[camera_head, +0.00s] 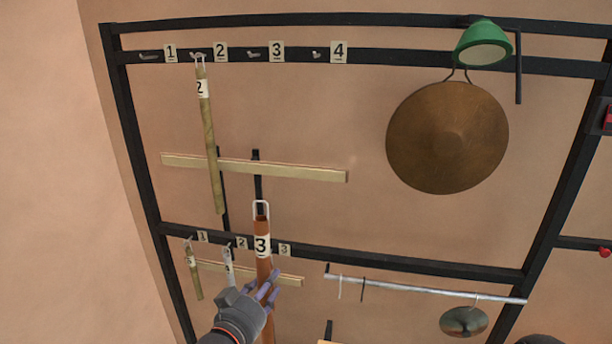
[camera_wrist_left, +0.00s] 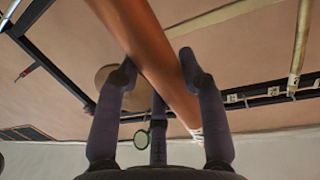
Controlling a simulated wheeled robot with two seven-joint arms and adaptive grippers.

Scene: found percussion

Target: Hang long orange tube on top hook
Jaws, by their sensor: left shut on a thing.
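The long orange tube (camera_head: 263,262) carries a white label "3" and has a wire loop at its top. My left gripper (camera_head: 268,293) is shut on it below the label and holds it roughly upright in front of the lower bar. The tube also crosses the left wrist view (camera_wrist_left: 150,55) between my fingers (camera_wrist_left: 155,85). The top bar carries hooks by labels "1", "2", "3" and "4". The hook by label 3 (camera_head: 254,54) and the hook by label 4 (camera_head: 317,54) are empty. The tube's lower end is out of the head view. My right gripper is not in view.
A tan tube labelled "2" (camera_head: 209,130) hangs on top hook 2. A wooden slat (camera_head: 285,171) crosses behind it. Small tubes (camera_head: 194,272) hang on the lower bar. A bronze gong (camera_head: 440,140) and a green bell (camera_head: 482,45) hang at the right.

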